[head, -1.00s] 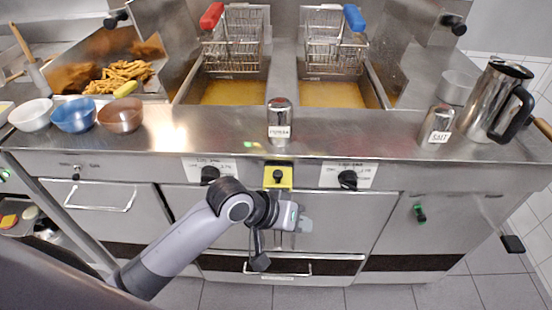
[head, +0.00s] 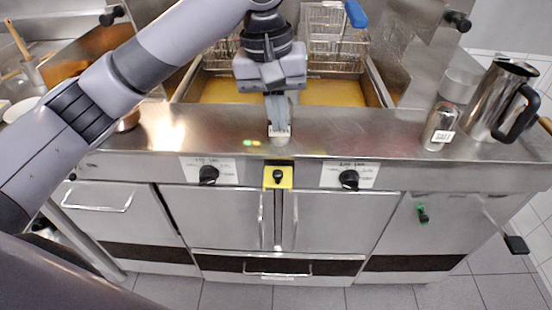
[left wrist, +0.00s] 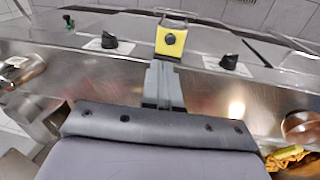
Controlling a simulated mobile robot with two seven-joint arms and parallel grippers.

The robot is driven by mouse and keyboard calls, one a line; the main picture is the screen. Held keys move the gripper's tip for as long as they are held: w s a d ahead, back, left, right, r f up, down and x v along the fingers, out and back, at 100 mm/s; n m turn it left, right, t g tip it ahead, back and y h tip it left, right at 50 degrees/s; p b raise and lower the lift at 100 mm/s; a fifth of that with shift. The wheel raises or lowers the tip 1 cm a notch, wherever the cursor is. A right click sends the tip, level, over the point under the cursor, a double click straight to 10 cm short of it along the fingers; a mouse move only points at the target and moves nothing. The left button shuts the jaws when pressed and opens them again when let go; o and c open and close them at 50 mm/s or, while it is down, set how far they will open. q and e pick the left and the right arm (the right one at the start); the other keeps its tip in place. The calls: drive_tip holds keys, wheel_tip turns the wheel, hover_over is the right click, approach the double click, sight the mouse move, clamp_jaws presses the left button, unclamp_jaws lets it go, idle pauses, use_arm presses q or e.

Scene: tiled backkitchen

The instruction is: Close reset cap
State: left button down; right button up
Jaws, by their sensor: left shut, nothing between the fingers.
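A yellow box (head: 278,177) with a black knob is on the front panel, in the middle, just below the counter edge. It also shows at the top of the left wrist view (left wrist: 171,39). I cannot make out a separate cap on it, or whether one is open or shut. My left gripper (head: 278,125) points down over the front of the steel counter, above and behind the yellow box. Its fingers (left wrist: 163,85) are shut and empty, apart from the box. My right gripper is not in view.
Black knobs (head: 208,175) (head: 348,179) flank the yellow box. A salt shaker (head: 439,126) and a steel jug (head: 502,100) stand on the counter at the right. The fryer oil (head: 330,92) lies behind my gripper. The counter is clear between gripper and salt shaker.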

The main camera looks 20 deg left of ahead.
sight(277, 172)
use_arm(q)
drive_tip(key=shift+n+y, duration=0.3)
drive_tip(key=shift+n, duration=0.1)
drive_tip(key=f+b, duration=0.1)
drive_tip(key=f, duration=0.2)
drive_tip(key=f+b, duration=0.1)
drive_tip(key=f, duration=0.6)
drive_tip(key=shift+w+a+b, duration=0.15)
drive_tip(key=shift+a+b, duration=0.2)
drive_tip(key=shift+b, duration=0.05)
drive_tip(key=shift+d+f, duration=0.1)
drive_tip(key=shift+f, duration=0.5)
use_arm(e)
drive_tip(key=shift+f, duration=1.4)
